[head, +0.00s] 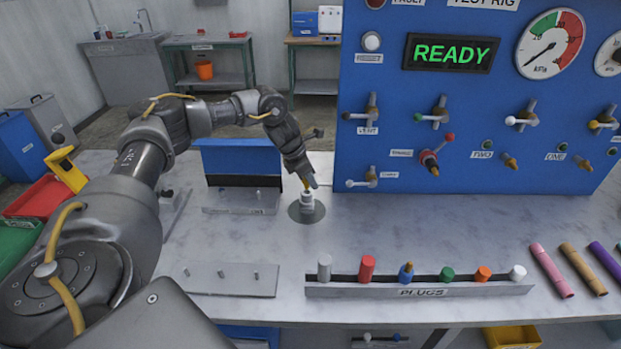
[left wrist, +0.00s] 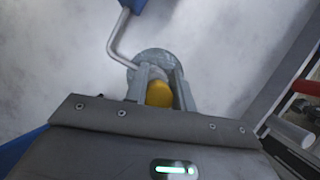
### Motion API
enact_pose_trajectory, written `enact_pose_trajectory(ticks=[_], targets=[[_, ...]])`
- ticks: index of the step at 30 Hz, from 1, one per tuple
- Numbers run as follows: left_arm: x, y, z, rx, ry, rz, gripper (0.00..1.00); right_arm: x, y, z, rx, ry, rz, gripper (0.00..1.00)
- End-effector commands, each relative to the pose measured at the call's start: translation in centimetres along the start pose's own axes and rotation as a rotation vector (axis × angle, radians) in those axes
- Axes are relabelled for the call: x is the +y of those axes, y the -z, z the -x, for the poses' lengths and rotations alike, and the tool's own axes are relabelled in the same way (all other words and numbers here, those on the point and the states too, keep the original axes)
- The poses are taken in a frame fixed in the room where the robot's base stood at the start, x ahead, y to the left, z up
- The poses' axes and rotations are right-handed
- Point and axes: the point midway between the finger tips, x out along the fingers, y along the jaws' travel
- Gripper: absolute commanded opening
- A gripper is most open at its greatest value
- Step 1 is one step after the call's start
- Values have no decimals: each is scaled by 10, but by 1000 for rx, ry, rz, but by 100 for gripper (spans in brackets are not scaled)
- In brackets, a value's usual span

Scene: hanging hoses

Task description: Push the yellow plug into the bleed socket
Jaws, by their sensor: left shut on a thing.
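My left gripper (head: 309,187) is shut on the yellow plug (left wrist: 159,94), which shows between its two fingers in the left wrist view. In the head view the fingers point down over a short pale upright fitting (head: 307,201). It stands on a round grey plate (head: 306,214) on the bench and looks like the bleed socket, though I can read no label on it. The plate also shows in the left wrist view (left wrist: 148,56). The fingers hide most of the plug, and I cannot tell whether it touches or enters the fitting. My right gripper is out of view.
A plug rack (head: 420,291) with several coloured plugs stands at the bench front. The blue test panel (head: 470,160) with valve handles rises to the right. A blue-backed stand (head: 240,165) is close left. A bent grey pipe (left wrist: 118,45) is beside the plate.

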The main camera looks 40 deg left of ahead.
Motion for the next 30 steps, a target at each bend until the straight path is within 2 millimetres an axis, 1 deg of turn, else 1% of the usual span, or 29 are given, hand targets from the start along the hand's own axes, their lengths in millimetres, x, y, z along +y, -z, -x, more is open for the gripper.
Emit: enact_pose_trajectory(ticks=[30], targets=[[0, 0, 1, 0, 0, 0, 0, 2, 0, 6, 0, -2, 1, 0]])
